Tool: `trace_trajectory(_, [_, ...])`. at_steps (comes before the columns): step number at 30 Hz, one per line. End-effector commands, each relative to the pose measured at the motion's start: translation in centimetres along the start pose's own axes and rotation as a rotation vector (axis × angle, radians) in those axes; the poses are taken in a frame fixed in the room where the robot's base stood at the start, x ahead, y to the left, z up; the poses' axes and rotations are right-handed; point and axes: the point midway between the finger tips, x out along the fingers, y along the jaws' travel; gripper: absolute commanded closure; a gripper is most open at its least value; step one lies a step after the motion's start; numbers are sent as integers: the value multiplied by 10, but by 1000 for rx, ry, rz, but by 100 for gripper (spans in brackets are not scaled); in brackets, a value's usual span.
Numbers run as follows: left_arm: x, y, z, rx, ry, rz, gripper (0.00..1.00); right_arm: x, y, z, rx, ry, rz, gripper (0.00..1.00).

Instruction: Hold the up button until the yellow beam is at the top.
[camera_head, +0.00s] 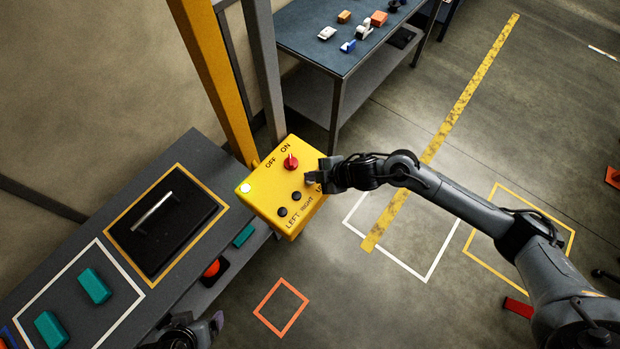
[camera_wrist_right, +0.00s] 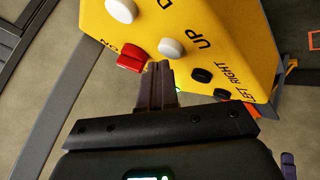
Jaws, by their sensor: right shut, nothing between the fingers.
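The yellow control box (camera_head: 262,208) hangs beside an upright yellow post (camera_head: 206,62). Its red switch (camera_head: 290,161) and two black buttons (camera_head: 289,204) show in the head view. My right gripper (camera_head: 311,181) is shut and empty at the box's right edge, covering part of the up label. In the right wrist view its fingertips (camera_wrist_right: 160,70) are close to the white button (camera_wrist_right: 171,47) beside UP; I cannot tell if they touch. Another white button (camera_wrist_right: 122,10) is above. My left gripper (camera_head: 215,322) is low in the head view, its opening unclear. I cannot identify the yellow beam's height.
A grey bench (camera_head: 190,150) with teal blocks (camera_head: 94,286) and a black handled plate (camera_head: 165,225) lies left. A blue-topped table (camera_head: 300,28) with small items stands at the back. The floor right of the box has painted outlines and is mostly open.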

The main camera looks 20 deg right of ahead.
Motion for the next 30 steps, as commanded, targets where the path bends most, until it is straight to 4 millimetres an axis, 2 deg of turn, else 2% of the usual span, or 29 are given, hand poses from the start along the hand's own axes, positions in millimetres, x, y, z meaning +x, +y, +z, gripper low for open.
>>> trace_trajectory(30, [4,0,1,0,0,0,12,5,-4,4,1,0,0,100])
